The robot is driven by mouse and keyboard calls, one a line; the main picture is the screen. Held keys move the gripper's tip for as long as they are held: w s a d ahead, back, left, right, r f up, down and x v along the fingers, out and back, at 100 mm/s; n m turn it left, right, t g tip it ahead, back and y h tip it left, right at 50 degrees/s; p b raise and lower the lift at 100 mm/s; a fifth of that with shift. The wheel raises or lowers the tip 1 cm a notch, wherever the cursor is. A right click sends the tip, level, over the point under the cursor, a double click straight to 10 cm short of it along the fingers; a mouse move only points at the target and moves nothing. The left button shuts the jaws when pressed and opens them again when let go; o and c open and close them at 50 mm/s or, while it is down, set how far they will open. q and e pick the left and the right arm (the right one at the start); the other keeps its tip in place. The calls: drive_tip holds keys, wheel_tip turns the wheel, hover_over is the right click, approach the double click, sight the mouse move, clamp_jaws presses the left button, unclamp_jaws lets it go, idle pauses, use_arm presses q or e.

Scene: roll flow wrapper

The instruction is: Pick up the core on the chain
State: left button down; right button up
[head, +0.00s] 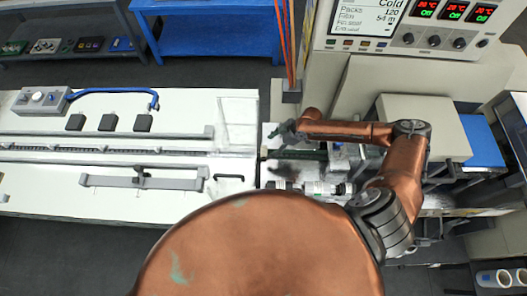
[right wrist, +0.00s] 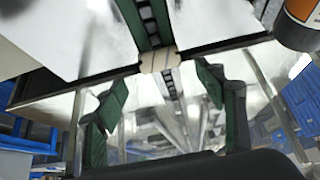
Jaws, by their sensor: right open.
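My right gripper (head: 282,131) is above the gap at the right end of the white infeed table, over the machine. In the right wrist view my right gripper (right wrist: 165,108) is open, its green-padded fingers apart with nothing between them. Beyond the fingertips, the chain (right wrist: 148,22) runs between green rails. The chain (head: 80,150) also shows along the table in the head view. My left gripper is out of view.
White rolls (head: 315,187) lie just below my right forearm. A dark cylinder with an orange band (right wrist: 301,14) is at the wrist view's top right. A control panel (head: 400,25) stands behind. A low metal guide (head: 140,181) and several black blocks (head: 108,122) are on the table.

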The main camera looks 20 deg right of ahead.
sight(265, 151)
drive_tip(key=p+x, duration=0.1)
drive_tip(key=x, duration=0.4)
drive_tip(key=shift+a+p, duration=0.15)
drive_tip(key=shift+p, duration=0.15)
drive_tip(key=shift+w+a+f, duration=0.1)
drive_tip(key=shift+a+f, duration=0.1)
drive_tip(key=shift+f, duration=0.25)
drive_tip(key=shift+c, duration=0.7)
drive_tip(key=c, duration=0.8)
drive_tip(key=shift+o, duration=0.2)
